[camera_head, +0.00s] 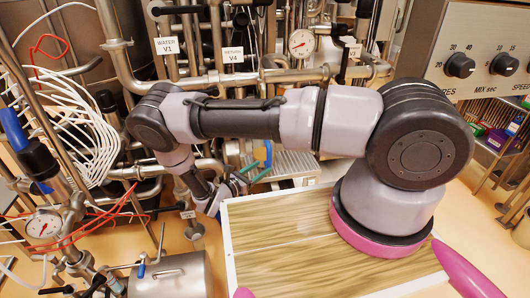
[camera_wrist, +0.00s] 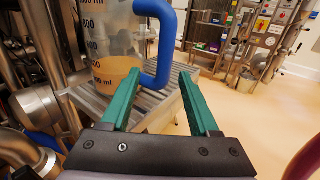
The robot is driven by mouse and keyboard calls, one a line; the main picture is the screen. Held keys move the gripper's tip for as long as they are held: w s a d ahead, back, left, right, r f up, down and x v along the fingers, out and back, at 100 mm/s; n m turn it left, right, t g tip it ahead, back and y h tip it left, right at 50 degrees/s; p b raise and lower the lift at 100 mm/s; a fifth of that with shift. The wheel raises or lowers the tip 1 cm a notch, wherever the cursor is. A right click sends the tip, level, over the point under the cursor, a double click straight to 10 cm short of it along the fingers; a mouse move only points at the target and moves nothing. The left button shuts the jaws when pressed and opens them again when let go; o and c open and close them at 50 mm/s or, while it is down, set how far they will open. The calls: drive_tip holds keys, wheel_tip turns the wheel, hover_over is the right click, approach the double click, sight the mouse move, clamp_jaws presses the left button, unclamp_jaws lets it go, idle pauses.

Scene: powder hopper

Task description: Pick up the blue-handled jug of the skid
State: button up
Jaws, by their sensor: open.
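The jug (camera_wrist: 115,45) is clear, with volume marks and yellowish liquid low inside. It stands upright on a ribbed metal shelf of the skid (camera_wrist: 182,70), and its top is cut off in the wrist view. Its blue handle (camera_wrist: 167,45) is on its right side. My gripper (camera_wrist: 160,74) is open, with green fingers pointing at the jug. The handle's lower bend lies between the fingertips in the picture; I cannot tell whether they touch. In the head view, my gripper (camera_head: 258,171) is small beside the blue handle (camera_head: 267,153), and my arm hides most of the jug.
Steel pipes and a gauge (camera_head: 301,43) crowd the back. A white-rimmed wooden-topped surface (camera_head: 285,240) lies in front. A steel pot (camera_head: 170,276) stands front left. White hoses (camera_head: 80,125) hang at the left. Open floor (camera_wrist: 260,120) shows to the right in the wrist view.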

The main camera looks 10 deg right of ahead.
sight(269, 164)
drive_tip(key=x, duration=0.5)
drive_tip(key=shift+s+d+f, duration=0.15)
drive_tip(key=shift+s, duration=0.05)
clamp_jaws()
idle(1.1)
